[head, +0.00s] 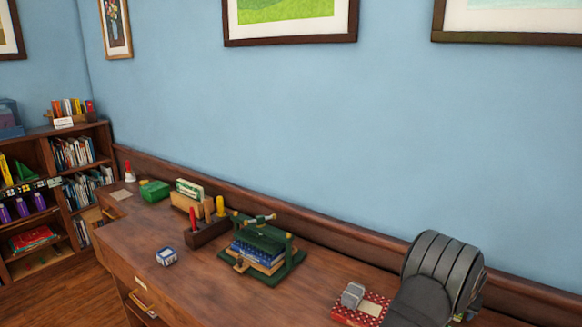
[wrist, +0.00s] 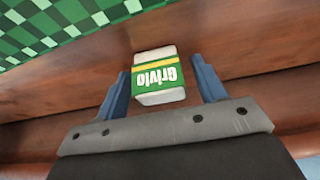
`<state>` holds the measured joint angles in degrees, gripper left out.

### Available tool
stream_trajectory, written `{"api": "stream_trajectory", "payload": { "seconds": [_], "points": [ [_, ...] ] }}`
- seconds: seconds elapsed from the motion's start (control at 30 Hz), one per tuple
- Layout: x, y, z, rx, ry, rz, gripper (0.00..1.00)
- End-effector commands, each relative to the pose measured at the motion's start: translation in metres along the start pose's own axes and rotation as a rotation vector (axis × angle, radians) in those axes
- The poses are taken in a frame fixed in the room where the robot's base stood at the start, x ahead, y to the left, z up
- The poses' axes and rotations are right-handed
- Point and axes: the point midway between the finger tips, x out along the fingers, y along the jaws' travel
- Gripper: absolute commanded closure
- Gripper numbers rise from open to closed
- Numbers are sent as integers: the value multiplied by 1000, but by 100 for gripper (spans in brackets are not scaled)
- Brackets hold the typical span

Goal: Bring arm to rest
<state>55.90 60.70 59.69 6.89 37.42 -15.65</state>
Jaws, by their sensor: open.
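My gripper (wrist: 160,78) is open in the wrist view, with its two blue fingers spread apart. A small white and green box (wrist: 160,77) with a yellow stripe and upside-down lettering "Grivlo" shows between the fingertips. A gap shows on both sides of it; I cannot tell how far beyond the fingers it sits. In the head view my dark grey arm rises at the lower right over the desk. It hides my gripper there.
A green checkered surface (wrist: 60,30) fills the wrist view's upper left. On the wooden desk (head: 210,285) stand a green press (head: 262,243), a small blue-white box (head: 166,256) and a red dotted book (head: 373,310) with a grey block (head: 353,294). The desk's front middle is clear.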

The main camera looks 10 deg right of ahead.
Motion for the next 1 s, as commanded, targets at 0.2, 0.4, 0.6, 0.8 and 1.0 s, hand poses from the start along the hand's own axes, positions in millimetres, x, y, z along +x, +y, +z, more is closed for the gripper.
{"api": "stream_trajectory", "payload": {
  "seconds": [0.2, 0.4, 0.6, 0.8, 1.0],
  "points": [
    [-31, 0, -13, 0, 1, 0, 36],
    [-39, 0, -16, 0, 0, 0, 36],
    [-39, 0, -16, 0, -1, 0, 36],
    [-36, 0, -14, 0, -2, 0, 36],
    [-12, 0, -3, 1, -4, -1, 36]
  ]
}}
